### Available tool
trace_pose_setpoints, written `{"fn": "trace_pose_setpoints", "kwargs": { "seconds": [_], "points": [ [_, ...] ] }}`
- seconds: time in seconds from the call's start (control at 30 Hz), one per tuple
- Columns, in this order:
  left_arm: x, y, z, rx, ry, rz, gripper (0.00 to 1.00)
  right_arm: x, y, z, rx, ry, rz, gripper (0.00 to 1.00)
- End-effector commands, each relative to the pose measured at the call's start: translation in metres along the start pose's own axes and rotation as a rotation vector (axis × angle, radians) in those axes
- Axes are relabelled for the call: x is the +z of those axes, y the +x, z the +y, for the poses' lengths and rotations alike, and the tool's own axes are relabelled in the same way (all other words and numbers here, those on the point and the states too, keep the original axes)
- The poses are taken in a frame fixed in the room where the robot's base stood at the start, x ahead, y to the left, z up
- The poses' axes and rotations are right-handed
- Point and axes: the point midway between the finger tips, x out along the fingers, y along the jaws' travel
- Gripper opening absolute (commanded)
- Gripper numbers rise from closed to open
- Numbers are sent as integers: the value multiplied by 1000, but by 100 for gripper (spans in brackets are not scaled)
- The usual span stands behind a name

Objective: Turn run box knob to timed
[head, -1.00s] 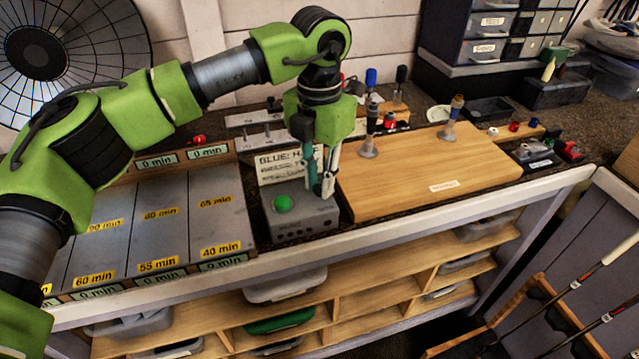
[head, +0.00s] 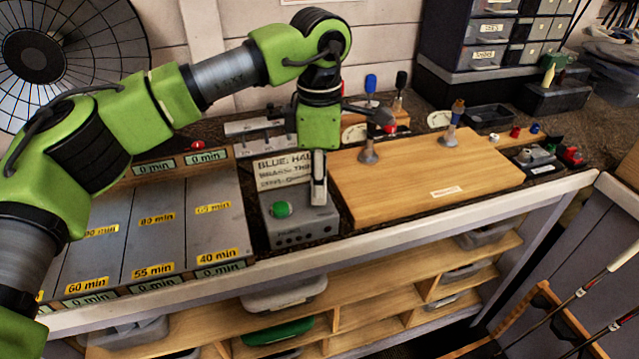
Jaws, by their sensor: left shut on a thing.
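The run box (head: 305,228) is a grey metal box near the front edge of the bench, with a green button (head: 281,209) on its left top. My left gripper (head: 318,200) points straight down over the right part of the box top. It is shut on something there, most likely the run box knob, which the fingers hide. I cannot read the knob's setting. My right gripper is not in view.
A wooden board (head: 425,170) with upright metal posts lies close to the right of the box. Grey lanes with yellow minute labels (head: 156,218) lie to the left. Black drawers (head: 490,30) stand at the back right. Golf clubs (head: 600,275) lean at the lower right.

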Motion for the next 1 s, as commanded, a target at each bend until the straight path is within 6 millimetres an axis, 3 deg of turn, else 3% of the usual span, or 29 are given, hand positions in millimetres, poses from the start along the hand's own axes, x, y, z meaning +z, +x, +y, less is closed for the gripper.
{"fn": "trace_pose_setpoints", "kwargs": {
  "seconds": [0.5, 1.0],
  "points": [
    [0, -5, 3, 12, 368, -2, 0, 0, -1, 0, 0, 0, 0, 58],
    [-1, -5, 4, 14, 458, -2, 0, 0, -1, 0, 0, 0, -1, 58]
  ]
}}
